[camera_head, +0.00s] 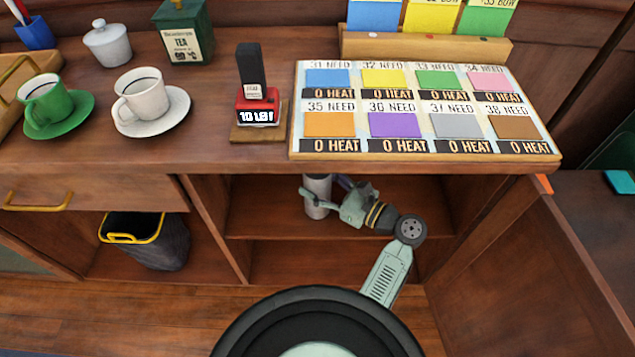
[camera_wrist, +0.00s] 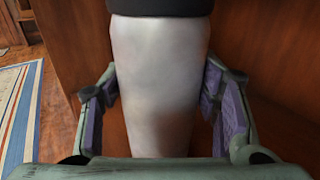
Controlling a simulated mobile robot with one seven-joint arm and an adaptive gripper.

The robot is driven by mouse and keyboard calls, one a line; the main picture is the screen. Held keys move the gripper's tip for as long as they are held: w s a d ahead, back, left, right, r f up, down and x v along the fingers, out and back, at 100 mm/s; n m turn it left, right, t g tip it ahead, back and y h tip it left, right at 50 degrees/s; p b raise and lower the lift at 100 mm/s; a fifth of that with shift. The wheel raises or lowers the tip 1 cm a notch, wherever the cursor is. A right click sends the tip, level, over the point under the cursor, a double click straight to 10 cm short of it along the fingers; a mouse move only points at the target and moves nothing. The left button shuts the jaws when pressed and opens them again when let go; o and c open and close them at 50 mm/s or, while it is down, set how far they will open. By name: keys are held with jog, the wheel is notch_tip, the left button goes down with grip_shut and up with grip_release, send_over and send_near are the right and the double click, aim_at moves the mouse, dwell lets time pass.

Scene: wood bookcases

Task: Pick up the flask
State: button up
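The flask (camera_head: 317,196) is a light grey cylinder standing on the shelf inside the open bookcase, under the counter top. Its upper part is hidden by the counter edge in the head view. In the wrist view the flask (camera_wrist: 160,85) fills the middle, pale grey with a dark band at the top of the picture. My gripper (camera_head: 322,196) is at the flask, with its fingers on either side of it. In the wrist view the purple-padded fingers flank the flask; the left pad is close to it and a small gap shows at the right. Firm contact is not clear.
The counter top (camera_head: 215,155) overhangs the shelf (camera_head: 270,222). A wooden divider (camera_head: 222,220) stands left of the flask, with a dark bin (camera_head: 150,245) beyond it. Cups, a red stamp (camera_head: 258,108) and a card board (camera_head: 425,110) sit on the counter.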

jog(key=c, duration=0.9)
jog(key=shift+c, duration=0.5)
jog(key=shift+r, duration=0.15)
